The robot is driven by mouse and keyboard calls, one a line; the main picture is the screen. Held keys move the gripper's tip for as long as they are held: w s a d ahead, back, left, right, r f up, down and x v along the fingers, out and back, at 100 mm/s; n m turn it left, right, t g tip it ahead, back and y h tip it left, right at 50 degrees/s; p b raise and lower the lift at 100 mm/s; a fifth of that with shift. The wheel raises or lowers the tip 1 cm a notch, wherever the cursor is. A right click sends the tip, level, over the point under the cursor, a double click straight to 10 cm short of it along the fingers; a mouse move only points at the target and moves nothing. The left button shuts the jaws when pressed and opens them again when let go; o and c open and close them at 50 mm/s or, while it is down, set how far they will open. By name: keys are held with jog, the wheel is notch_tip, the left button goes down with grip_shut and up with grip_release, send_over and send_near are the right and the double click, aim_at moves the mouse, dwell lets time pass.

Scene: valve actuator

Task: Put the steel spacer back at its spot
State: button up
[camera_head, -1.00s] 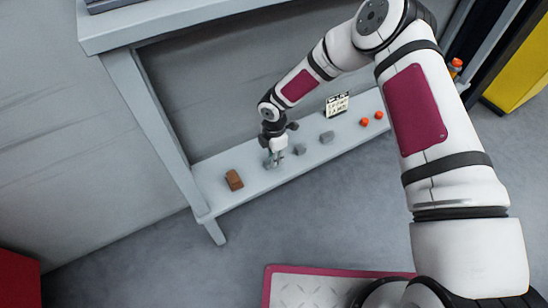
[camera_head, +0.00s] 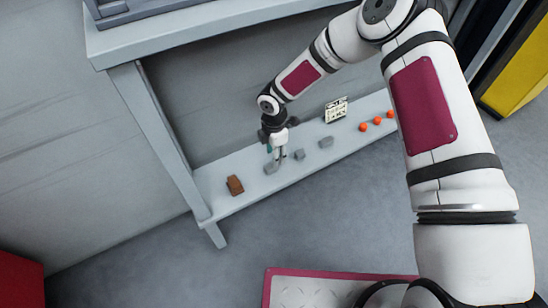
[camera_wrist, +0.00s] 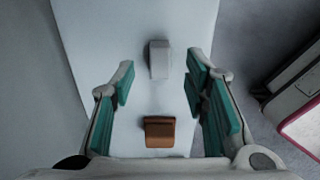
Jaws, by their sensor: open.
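My gripper (camera_head: 277,157) is over the low shelf, its two teal-padded fingers apart in the wrist view (camera_wrist: 163,95). A grey block (camera_head: 271,169) sits on the shelf close below the fingertips; it also shows in the wrist view (camera_wrist: 159,60), ahead of the fingers and between their lines. It stands clear of both pads there. Two more grey pieces, a small one (camera_head: 299,154) and a larger one (camera_head: 326,142), lie in a row to its right. Which grey piece is the steel spacer, I cannot tell for sure.
A brown block (camera_head: 235,185) lies left of the grey block and shows between the fingers in the wrist view (camera_wrist: 159,130). A black-and-white card (camera_head: 336,109) and several orange balls (camera_head: 377,120) are farther right. A grey upper bench (camera_head: 190,35) overhangs the shelf (camera_head: 216,207).

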jog(key=shift+r+p, duration=0.3)
jog(key=shift+r, duration=1)
